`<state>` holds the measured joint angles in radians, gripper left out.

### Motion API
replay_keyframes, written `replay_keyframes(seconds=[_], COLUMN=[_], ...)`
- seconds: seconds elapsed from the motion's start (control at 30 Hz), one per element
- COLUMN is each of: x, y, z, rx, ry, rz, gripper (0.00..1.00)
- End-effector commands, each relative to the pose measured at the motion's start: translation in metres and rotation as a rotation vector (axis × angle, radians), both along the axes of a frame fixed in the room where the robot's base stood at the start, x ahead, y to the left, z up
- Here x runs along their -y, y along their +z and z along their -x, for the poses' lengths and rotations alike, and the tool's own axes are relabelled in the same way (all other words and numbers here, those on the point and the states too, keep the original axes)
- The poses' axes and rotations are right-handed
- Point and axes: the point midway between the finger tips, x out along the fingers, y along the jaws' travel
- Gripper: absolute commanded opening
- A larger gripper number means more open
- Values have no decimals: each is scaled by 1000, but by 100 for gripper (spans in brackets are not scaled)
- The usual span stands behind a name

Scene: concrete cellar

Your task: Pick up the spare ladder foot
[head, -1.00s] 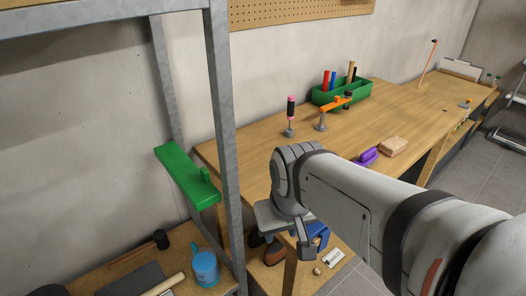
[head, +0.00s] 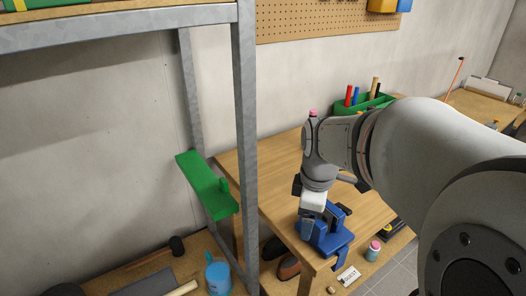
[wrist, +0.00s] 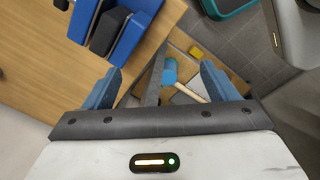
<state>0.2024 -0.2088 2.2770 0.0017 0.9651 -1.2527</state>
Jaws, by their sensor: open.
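I cannot surely pick out the spare ladder foot in either view. The blue vise (wrist: 135,32) shows there at upper left, outside the fingers.
The grey shelf post (head: 247,130) stands left of my arm. A green organizer (head: 378,102) is at the back of the workbench (head: 270,170). Bare bench top lies left of the vise.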

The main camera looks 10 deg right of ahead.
Motion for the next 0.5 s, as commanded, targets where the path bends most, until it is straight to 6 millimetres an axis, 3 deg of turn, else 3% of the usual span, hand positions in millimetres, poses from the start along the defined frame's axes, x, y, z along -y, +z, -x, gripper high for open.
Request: replay_keyframes(seconds=[0.3,0.5], x=[50,65], y=[-14,-19], z=[-38,-47], rx=[-88,-106], ry=[631,833], rz=[29,27], gripper=[80,80])
